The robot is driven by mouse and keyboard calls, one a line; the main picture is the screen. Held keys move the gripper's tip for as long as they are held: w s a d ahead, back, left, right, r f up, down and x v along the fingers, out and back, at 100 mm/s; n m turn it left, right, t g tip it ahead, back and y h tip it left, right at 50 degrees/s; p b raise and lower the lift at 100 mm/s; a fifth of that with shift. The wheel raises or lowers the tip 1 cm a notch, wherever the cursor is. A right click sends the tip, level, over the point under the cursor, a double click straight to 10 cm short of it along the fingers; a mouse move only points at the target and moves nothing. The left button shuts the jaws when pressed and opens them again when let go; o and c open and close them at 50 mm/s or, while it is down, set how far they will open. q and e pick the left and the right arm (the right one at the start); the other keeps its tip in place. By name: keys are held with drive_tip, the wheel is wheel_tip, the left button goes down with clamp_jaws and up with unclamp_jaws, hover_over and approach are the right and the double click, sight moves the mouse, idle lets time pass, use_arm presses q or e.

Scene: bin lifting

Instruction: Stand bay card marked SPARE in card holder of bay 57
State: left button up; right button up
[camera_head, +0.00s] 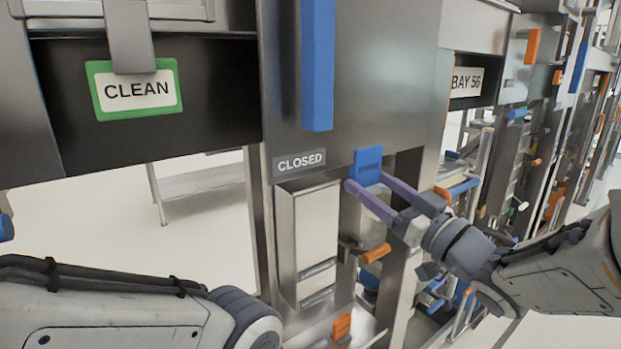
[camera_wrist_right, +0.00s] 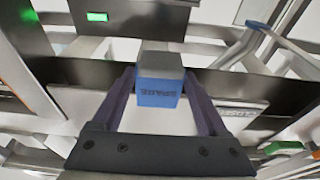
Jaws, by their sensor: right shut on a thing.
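The blue card (camera_head: 367,160) is between the fingertips of my right gripper (camera_head: 368,180), in front of a dark gap under the grey panel. In the right wrist view the card (camera_wrist_right: 158,93) shows dark lettering that reads SPARE upside down, and the gripper (camera_wrist_right: 159,82) has a purple finger on each side of it. A grey block (camera_wrist_right: 160,62) adjoins the card's upper edge there; I cannot tell whether it is part of the card or a holder. No label for bay 57 is readable. My left arm enters at the lower left, its gripper out of view.
A green-edged CLEAN card (camera_head: 138,90) hangs under a grey clip at the left. A CLOSED label (camera_head: 300,162) and a blue vertical bar (camera_head: 318,65) are on the grey panel. The BAY 56 sign (camera_head: 466,81) is farther right. Orange handles (camera_head: 376,254) stick out below the gripper.

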drive_tip(key=p, duration=0.7)
hover_over(313, 186)
drive_tip(key=shift+s, duration=0.1)
wheel_tip(313, 186, down, 3)
drive_tip(key=shift+f+p, duration=0.1)
drive_tip(key=shift+p, duration=0.7)
drive_tip(key=shift+f, duration=0.2)
drive_tip(key=shift+f+b, duration=0.35)
drive_tip(key=shift+b, duration=0.2)
